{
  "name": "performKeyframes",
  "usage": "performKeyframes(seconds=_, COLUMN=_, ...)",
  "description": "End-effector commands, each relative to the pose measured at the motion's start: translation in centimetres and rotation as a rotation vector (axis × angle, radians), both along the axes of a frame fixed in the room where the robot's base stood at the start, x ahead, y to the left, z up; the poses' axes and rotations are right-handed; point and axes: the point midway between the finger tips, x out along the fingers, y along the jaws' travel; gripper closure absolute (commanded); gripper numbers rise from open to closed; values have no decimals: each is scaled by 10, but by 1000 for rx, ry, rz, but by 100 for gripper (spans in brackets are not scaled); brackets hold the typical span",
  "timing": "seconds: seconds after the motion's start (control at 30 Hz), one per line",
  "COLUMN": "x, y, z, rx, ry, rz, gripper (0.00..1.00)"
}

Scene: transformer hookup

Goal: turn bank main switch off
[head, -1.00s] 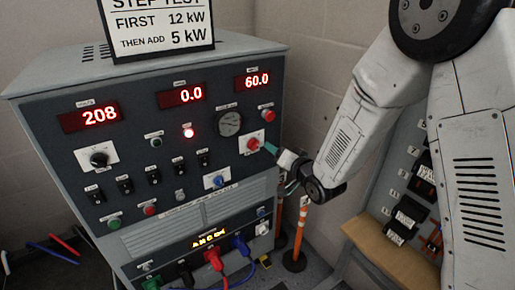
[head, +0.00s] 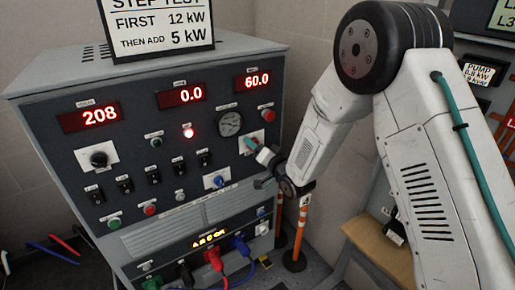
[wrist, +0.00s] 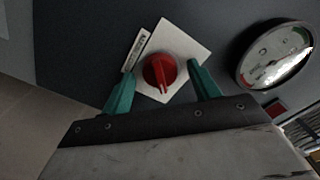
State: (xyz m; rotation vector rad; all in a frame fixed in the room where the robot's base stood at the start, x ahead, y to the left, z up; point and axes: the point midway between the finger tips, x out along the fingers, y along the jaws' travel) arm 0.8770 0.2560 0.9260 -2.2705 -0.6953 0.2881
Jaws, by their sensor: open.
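A red rotary knob (wrist: 160,72) sits on a white square plate (wrist: 181,45) on the grey panel, with a small label beside it that I cannot read clearly. My gripper (wrist: 162,80) is open, its green fingers on either side of the knob in the wrist view. No finger clearly touches it. In the head view my gripper (head: 250,145) is right in front of the white plate (head: 262,135) at the panel's right side and mostly hides the knob.
A round dial gauge (head: 230,123) is close to the knob, with a red button (head: 267,115) above. A blue knob (head: 219,181) and several black switches are lower left. Plugged cables (head: 214,257) hang below. Orange-striped posts (head: 296,235) stand right of the cabinet.

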Motion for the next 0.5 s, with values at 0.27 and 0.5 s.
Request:
performKeyframes(seconds=0.27, x=0, y=0, z=0, rx=0, ry=0, rz=0, gripper=73)
performKeyframes(seconds=0.5, x=0, y=0, z=0, rx=-4, ry=-2, rz=-1, gripper=83)
